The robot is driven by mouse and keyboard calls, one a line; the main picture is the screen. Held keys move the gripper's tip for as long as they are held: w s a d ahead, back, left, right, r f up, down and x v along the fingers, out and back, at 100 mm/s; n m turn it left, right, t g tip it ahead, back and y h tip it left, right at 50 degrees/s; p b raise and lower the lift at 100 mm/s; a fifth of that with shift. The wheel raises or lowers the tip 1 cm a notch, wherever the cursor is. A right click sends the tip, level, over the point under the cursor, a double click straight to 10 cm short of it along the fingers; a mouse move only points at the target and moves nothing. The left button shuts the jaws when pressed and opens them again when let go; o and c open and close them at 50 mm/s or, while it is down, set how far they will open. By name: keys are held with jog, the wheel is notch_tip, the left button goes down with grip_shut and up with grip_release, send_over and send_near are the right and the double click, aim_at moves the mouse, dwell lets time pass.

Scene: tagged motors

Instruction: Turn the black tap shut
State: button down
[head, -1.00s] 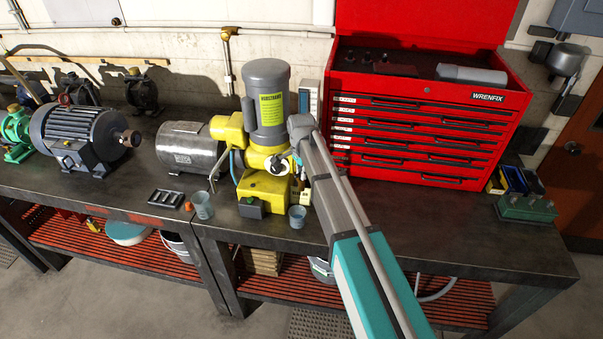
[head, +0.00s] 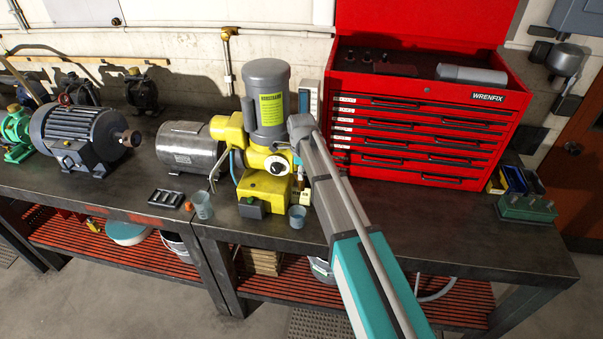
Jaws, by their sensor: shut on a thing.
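A yellow pump unit (head: 264,187) with a grey upright motor (head: 267,90) stands on the workbench. A round white dial with a dark part across it (head: 278,165) shows on its front. I cannot make out a black tap for certain. My arm (head: 342,205) reaches up from the lower right, and its upper end is close in front of the pump's right side. My gripper is hidden behind the arm, so its fingers and anything between them do not show.
A red tool chest (head: 420,125) stands close on the right. A steel cylinder (head: 188,147) and a dark motor (head: 80,135) stand to the left. Small cups (head: 297,216) are near the front edge of the bench (head: 400,228). The bench in front of the chest is mostly clear.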

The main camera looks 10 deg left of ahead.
dwell(0.4)
jog(key=c, duration=0.6)
grip_release()
jog(key=shift+c, duration=0.2)
jog(key=shift+n, duration=0.3)
